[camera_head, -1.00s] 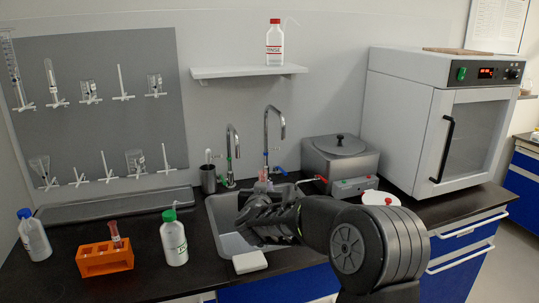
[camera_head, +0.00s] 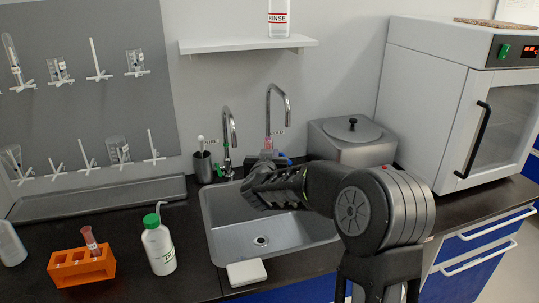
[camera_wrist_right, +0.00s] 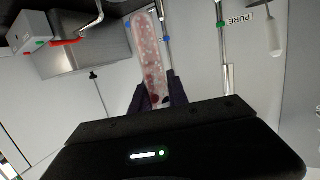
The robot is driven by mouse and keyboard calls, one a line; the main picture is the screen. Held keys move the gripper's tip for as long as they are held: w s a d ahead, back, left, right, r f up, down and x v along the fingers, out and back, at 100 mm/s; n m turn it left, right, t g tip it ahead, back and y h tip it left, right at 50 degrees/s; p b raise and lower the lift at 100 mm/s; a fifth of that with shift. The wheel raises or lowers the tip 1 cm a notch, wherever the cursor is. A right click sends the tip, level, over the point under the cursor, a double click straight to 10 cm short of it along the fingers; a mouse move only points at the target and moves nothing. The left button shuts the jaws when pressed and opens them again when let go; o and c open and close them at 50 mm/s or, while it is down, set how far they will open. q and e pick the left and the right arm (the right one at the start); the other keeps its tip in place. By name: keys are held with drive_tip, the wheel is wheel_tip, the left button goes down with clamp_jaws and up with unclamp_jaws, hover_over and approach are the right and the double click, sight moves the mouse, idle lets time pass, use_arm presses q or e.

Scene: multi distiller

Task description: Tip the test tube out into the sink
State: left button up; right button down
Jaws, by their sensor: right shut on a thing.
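My right gripper (camera_head: 266,160) is over the back part of the sink (camera_head: 222,240), near the taps. It is shut on a clear pinkish test tube (camera_wrist_right: 150,62) with dark red spots inside. In the wrist view the tube stands out from between the dark fingers. In the head view only a small pink bit of it (camera_head: 268,143) shows past the gripper; its tilt is hard to tell. The sink's drain (camera_head: 261,240) is in clear view, and my arm covers the sink's right back part. My left gripper is not in view.
Two taps (camera_head: 228,135) stand behind the sink. A green-capped bottle (camera_head: 159,248) and an orange rack (camera_head: 82,269) with a red-topped tube (camera_head: 90,242) are at left. A white block (camera_head: 246,273) lies at the sink's front edge. A metal bath (camera_head: 350,146) stands behind my arm.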

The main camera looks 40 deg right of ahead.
drive_tip(key=r+n+t+b, duration=0.1)
drive_tip(key=n+t+b, duration=0.1)
drive_tip(key=n, duration=0.5)
drive_tip(key=r+n+t+b, duration=0.1)
drive_tip(key=n+t+b, duration=0.2)
drive_tip(key=n, duration=0.4)
drive_tip(key=r+n+t+b, duration=0.1)
drive_tip(key=n+t+b, duration=0.1)
drive_tip(key=n, duration=0.6)
drive_tip(key=shift+s+d+t, duration=0.1)
drive_tip(key=shift+d+t, duration=0.1)
drive_tip(key=shift+t, duration=0.6)
drive_tip(key=n+y+b, duration=0.1)
drive_tip(key=n, duration=0.1)
drive_tip(key=n+t+y+b, duration=0.1)
drive_tip(key=n+y, duration=0.1)
drive_tip(key=n, duration=0.1)
drive_tip(key=n+y+b, duration=0.1)
drive_tip(key=n, duration=0.2)
drive_tip(key=shift+a+r+t+y, duration=0.25)
drive_tip(key=shift+a+t+y, duration=0.05)
drive_tip(key=shift+a+t, duration=0.1)
drive_tip(key=shift+r+n+y+b, duration=0.1)
drive_tip(key=shift+n+y+b, duration=0.3)
drive_tip(key=shift+n, duration=0.5)
